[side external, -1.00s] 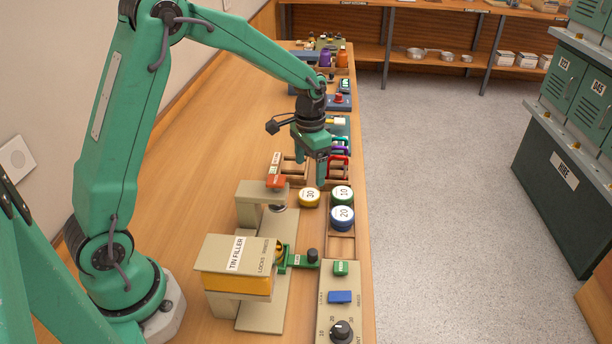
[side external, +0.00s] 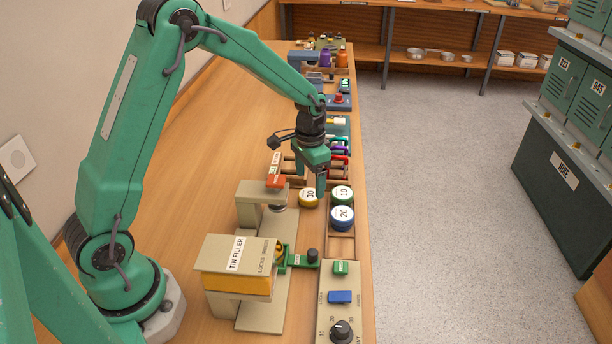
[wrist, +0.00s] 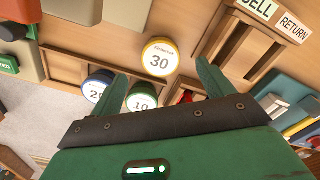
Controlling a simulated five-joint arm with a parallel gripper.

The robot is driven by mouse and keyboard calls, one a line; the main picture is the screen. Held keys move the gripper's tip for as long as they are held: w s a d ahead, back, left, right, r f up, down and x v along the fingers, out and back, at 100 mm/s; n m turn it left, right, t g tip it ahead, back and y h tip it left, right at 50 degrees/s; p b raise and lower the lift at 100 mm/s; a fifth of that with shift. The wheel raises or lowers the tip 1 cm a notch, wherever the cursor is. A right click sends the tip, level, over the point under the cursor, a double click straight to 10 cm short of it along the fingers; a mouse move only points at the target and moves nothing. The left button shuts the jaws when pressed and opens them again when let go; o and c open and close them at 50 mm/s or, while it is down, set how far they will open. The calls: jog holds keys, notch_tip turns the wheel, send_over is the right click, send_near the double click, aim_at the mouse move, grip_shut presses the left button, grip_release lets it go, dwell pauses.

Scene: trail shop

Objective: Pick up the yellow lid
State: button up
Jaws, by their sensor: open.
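The yellow lid (side external: 308,197) is round with a white top marked 30. It lies on the bench beside the tray with the green lid (side external: 342,194) and the blue lid (side external: 343,217). In the wrist view the yellow lid (wrist: 160,57) shows whole, ahead of my fingertips. My gripper (side external: 321,190) is open and empty, pointing down just right of the yellow lid in the side view. In the wrist view my gripper's fingers (wrist: 162,82) are spread, with the green lid (wrist: 141,98) between them at the left.
The tin filler (side external: 238,265) and a beige press with a red top (side external: 275,182) stand on the near bench. A control panel (side external: 341,318) is at the front. A wooden rack marked SELL and RETURN (wrist: 253,40) stands near the lid. The bench's left part is clear.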

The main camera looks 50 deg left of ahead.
aim_at(309, 194)
jog(key=shift+f, duration=2)
jog(key=c, duration=1)
